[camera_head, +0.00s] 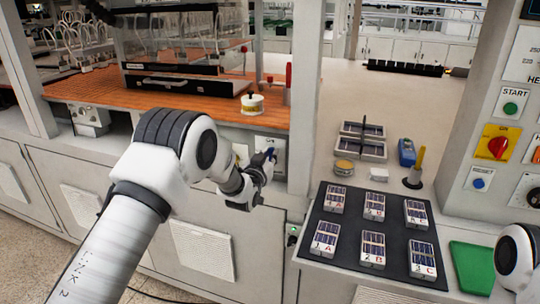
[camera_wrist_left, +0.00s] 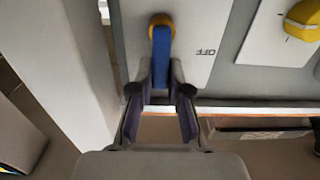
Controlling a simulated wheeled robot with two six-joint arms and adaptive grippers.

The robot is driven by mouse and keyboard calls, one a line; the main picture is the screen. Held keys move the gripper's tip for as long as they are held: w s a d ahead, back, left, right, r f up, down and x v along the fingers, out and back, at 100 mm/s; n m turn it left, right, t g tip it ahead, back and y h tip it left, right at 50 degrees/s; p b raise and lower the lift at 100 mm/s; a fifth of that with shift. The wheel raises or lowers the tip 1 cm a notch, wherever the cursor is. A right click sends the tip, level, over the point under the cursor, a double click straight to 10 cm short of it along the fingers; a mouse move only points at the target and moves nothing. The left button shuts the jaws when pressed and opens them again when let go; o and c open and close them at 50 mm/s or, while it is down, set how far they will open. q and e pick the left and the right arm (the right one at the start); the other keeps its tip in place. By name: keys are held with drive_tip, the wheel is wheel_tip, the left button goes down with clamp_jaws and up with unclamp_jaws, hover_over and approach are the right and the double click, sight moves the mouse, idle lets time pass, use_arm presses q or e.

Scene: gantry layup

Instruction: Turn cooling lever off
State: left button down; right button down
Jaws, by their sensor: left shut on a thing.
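The cooling lever is a blue handle (camera_wrist_left: 161,45) on a yellow pivot in the left wrist view, mounted on a pale plate (camera_wrist_left: 195,20) marked OFF. The lettering appears upside down to the right of the handle. My left gripper (camera_wrist_left: 160,78) is shut on the lower end of the blue lever, one finger on each side. In the head view my left gripper (camera_head: 266,165) is at the small panel (camera_head: 270,143) under the orange bench, and mostly hides the lever. My right gripper is out of view.
A yellow knob (camera_wrist_left: 303,18) sits on a neighbouring plate. A grey post (camera_head: 305,100) stands close right of the gripper. A black mat (camera_head: 345,250) with labelled packs lies on the right bench, beside a green pad (camera_head: 472,268) and a control panel (camera_head: 498,150).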

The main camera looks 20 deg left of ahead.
use_arm(q)
drive_tip(key=shift+a, duration=0.1)
drive_tip(key=a+f+n+b, duration=0.1)
drive_tip(key=n+b, duration=0.2)
drive_tip(key=n, duration=0.2)
drive_tip(key=a+f+n+b, duration=0.1)
drive_tip(key=n+b, duration=0.2)
drive_tip(key=n, duration=0.2)
drive_tip(key=a+f+n+b, duration=0.1)
drive_tip(key=n+b, duration=0.2)
drive_tip(key=n, duration=0.1)
drive_tip(key=shift+a+n, duration=0.35)
drive_tip(key=shift+n, duration=0.05)
drive_tip(key=shift+f+n+b, duration=0.25)
drive_tip(key=shift+n+b, duration=0.05)
drive_tip(key=shift+n, duration=0.5)
drive_tip(key=shift+f+n+b, duration=0.2)
drive_tip(key=shift+n+b, duration=0.05)
drive_tip(key=shift+n, duration=0.55)
drive_tip(key=c, duration=1.1)
unclamp_jaws()
drive_tip(key=shift+a, duration=0.1)
